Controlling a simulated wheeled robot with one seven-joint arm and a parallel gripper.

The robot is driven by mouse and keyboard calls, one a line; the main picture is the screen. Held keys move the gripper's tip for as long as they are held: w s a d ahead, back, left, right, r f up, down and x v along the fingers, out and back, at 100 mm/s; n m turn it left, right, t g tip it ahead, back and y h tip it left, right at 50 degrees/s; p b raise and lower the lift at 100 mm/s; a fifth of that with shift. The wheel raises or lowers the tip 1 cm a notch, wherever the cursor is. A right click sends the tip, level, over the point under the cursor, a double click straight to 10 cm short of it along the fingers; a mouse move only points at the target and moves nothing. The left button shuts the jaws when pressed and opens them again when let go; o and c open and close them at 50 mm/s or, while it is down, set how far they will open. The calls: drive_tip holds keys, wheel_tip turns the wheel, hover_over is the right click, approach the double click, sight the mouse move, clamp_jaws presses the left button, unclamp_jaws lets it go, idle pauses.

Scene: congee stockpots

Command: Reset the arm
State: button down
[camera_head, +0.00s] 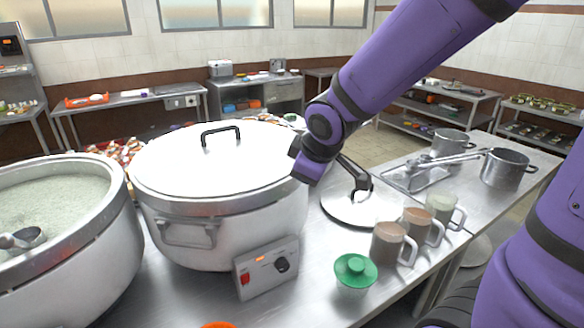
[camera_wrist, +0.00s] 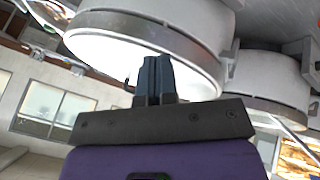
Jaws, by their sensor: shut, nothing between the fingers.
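My gripper (camera_wrist: 153,78) shows in the wrist view with its two dark fingers together and nothing between them. In the head view my purple arm reaches down from the upper right and ends above the right side of the lidded stockpot; the fingers cannot be made out clearly there. The lidded stockpot (camera_head: 225,222) has a white lid (camera_head: 215,165) with a black handle, and a control box on its front. An open stockpot (camera_head: 60,255) of pale congee stands to its left, with a ladle (camera_head: 25,238) in it. In the upside-down wrist view a white lid (camera_wrist: 110,55) lies beyond the fingers.
A loose lid (camera_head: 350,210) lies on the steel counter right of the pot. Several filled mugs (camera_head: 388,245) and a green-topped container (camera_head: 355,272) stand near its front edge. Metal pots (camera_head: 505,168) and a tray stand further right. Shelves and side tables line the back walls.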

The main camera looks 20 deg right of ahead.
drive_tip(key=s+d+r+m, duration=0.2)
drive_tip(key=s+r+m, duration=0.2)
drive_tip(key=s, duration=0.5)
drive_tip(key=s+d+r+m+g, duration=0.1)
drive_tip(key=s+d+r+m, duration=0.2)
drive_tip(key=s+r+m, duration=0.2)
drive_tip(key=s+r, duration=0.2)
drive_tip(key=s, duration=0.1)
drive_tip(key=shift+s+r, duration=0.15)
drive_tip(key=shift+s, duration=0.25)
